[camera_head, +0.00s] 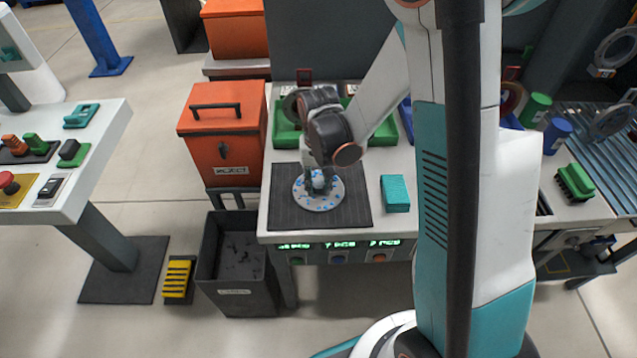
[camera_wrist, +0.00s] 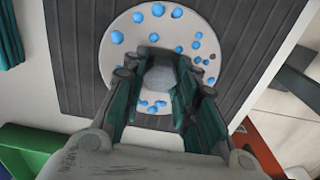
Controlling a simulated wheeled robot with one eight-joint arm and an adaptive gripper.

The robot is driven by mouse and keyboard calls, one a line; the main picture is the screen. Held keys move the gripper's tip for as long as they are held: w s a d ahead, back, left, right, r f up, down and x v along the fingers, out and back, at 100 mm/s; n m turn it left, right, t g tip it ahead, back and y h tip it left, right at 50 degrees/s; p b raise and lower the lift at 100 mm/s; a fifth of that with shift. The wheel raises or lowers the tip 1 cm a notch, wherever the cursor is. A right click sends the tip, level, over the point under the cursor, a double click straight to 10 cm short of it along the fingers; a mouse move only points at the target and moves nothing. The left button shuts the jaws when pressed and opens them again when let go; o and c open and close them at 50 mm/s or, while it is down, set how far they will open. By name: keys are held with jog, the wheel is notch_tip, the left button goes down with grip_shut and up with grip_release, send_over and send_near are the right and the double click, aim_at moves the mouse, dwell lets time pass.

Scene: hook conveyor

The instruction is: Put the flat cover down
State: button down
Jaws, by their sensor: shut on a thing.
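The flat cover (camera_head: 328,200) is a round light-grey disc with blue spots. In the head view it is at the dark ribbed mat (camera_head: 284,212) on the white worktable; I cannot tell whether it touches the mat. My gripper (camera_head: 319,184) is above its middle, pointing down. In the wrist view the cover (camera_wrist: 120,50) lies flat below my gripper (camera_wrist: 160,85), with the ribbed mat (camera_wrist: 75,65) around it. The fingers are shut on a grey raised part at the cover's centre, partly hidden by the fingers.
A teal block (camera_head: 395,193) stands right of the mat. Green bins (camera_head: 287,133) are behind my gripper. An orange box (camera_head: 222,150) and a dark open bin (camera_head: 213,255) stand left of the table. The table's front edge has a lit green display (camera_head: 338,245).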

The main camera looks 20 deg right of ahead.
aim_at(319, 184)
jog(key=shift+f, duration=0.15)
jog(key=c, duration=1.3)
grip_release()
notch_tip(319, 184, up, 12)
jog(key=r+p, duration=0.1)
jog(key=p, duration=0.3)
jog(key=shift+s+r+n+t, duration=0.6)
jog(key=shift+s+r+t, duration=0.6)
jog(key=shift+s+r, duration=1.3)
jog(key=shift+s+r+n+t, duration=0.6)
jog(key=shift+s+r+t, duration=0.6)
jog(key=shift+s+r, duration=1.3)
jog(key=shift+s+r+n+t, duration=0.6)
jog(key=shift+s+r+t, duration=0.6)
jog(key=shift+s+r, duration=1.3)
jog(key=shift+s+f, duration=0.1)
jog(key=shift+f, duration=0.05)
